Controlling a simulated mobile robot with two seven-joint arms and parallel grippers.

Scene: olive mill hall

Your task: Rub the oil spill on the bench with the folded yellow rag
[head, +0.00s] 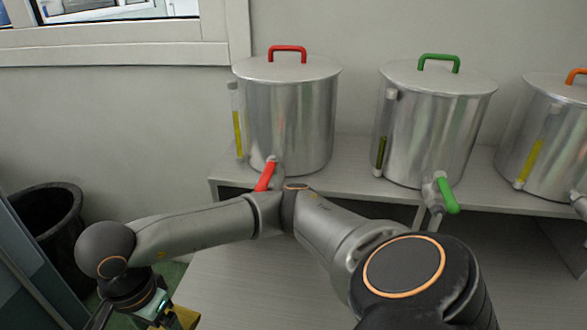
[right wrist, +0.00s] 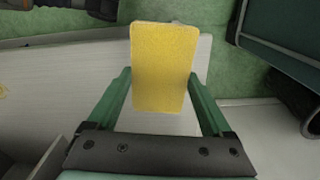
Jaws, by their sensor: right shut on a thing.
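The folded yellow rag (right wrist: 164,68) is between the two green fingers of my right gripper (right wrist: 161,80), which is shut on it. In the head view this gripper (head: 158,308) is at the lower left, by the left end of the bench (head: 235,285), and a bit of the rag (head: 186,316) shows at the bottom edge. In the right wrist view a small yellowish mark (right wrist: 3,90) lies on the bench at the left edge, cut off by the frame; I cannot tell for certain that it is the oil spill. My left gripper is not in view.
Steel drums with red (head: 289,110), green (head: 433,125) and orange (head: 550,135) handles stand on a raised shelf behind the bench. Their taps stick out forward. A black bin (head: 45,215) stands on the green floor at left. The bench's middle looks clear.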

